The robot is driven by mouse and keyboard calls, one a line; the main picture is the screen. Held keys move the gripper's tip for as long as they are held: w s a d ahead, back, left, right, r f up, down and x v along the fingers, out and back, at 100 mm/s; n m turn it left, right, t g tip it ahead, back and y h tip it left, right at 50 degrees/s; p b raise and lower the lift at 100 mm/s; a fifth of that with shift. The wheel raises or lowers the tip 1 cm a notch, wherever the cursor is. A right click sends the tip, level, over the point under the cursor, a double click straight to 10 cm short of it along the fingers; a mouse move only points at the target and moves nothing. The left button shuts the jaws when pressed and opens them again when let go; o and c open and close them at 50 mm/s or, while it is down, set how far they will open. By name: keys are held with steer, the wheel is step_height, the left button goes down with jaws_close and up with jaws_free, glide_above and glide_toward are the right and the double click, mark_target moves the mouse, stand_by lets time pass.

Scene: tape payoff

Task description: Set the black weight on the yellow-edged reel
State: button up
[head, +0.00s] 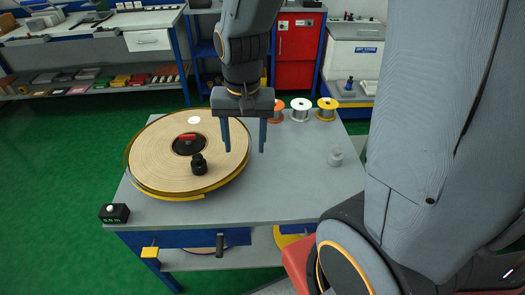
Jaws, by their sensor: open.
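The yellow-edged reel (215,171) lies flat on the left part of the grey table, with a wide tan tape face and a dark hub. The black weight (199,164) is a small knobbed cylinder. It stands upright on the tan face of the reel, just in front of the hub. My gripper (245,150) points down with its two blue fingers apart and nothing between them. It is to the right of the black weight and apart from it, over the right edge of the reel in the picture.
A light grey weight (336,157) stands on the right of the grey table (275,195). Orange, white and yellow spools (301,109) line its back edge. A small black display box (114,213) sits at the front left corner. The table's front middle is clear.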

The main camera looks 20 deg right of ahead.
steer(key=s+d+n, duration=0.2)
steer(key=s+n, duration=0.1)
steer(key=s+d+n, duration=0.1)
steer(key=shift+s+f+n, duration=0.3)
steer(key=shift+s, duration=0.05)
steer(key=shift+a, duration=0.15)
